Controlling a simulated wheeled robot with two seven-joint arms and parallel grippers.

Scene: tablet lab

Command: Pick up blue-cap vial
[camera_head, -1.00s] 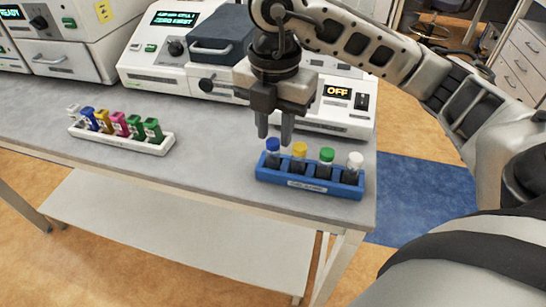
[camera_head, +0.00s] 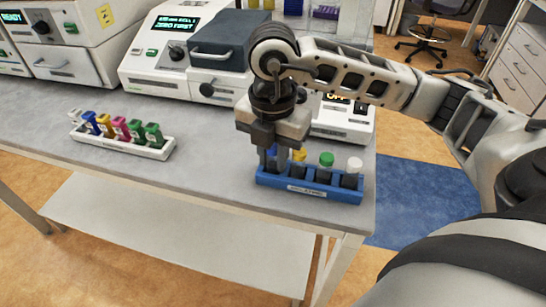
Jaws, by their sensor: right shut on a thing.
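The blue rack (camera_head: 310,190) stands near the right front corner of the bench and holds vials in a row. The blue-cap vial (camera_head: 271,152) is at the rack's left end, mostly hidden by my right gripper (camera_head: 275,160). That gripper points down and is shut on this vial, which still sits in the rack. To its right in the rack are a yellow-cap vial (camera_head: 300,154), a green-cap vial (camera_head: 326,160) and a white-cap vial (camera_head: 354,165). My left gripper is out of view.
A white rack (camera_head: 120,145) with several coloured holders stands on the left of the bench. A white instrument (camera_head: 165,60) and a box with a dark lid (camera_head: 222,55) stand behind. Bare bench lies between the racks (camera_head: 215,150).

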